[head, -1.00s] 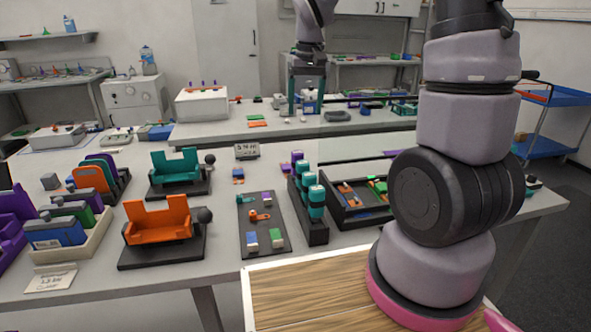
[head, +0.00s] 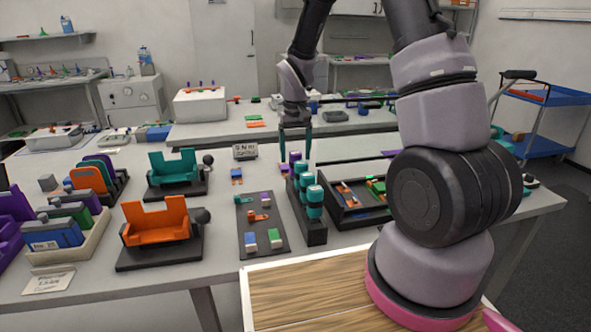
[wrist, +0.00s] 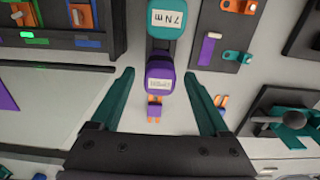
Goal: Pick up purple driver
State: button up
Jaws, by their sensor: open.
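The purple driver (head: 295,158) stands upright at the far end of the black rack, behind several teal drivers (head: 313,194). In the wrist view its labelled purple cap (wrist: 158,84) lies between my fingers, with space on both sides. My gripper (head: 295,150) is open and empty, pointing down, its teal fingers over the purple driver. In the wrist view my gripper (wrist: 159,76) shows no contact with the cap. I cannot tell how high the fingertips are above it.
The black rack (head: 316,236) stands between a dark plate (head: 247,242) with small parts and a black tray (head: 350,214). Orange (head: 158,222) and teal (head: 174,165) fixtures stand to the left.

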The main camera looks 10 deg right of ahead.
notch_tip(320, 180, down, 2)
jog(key=shift+f, duration=0.1)
grip_shut()
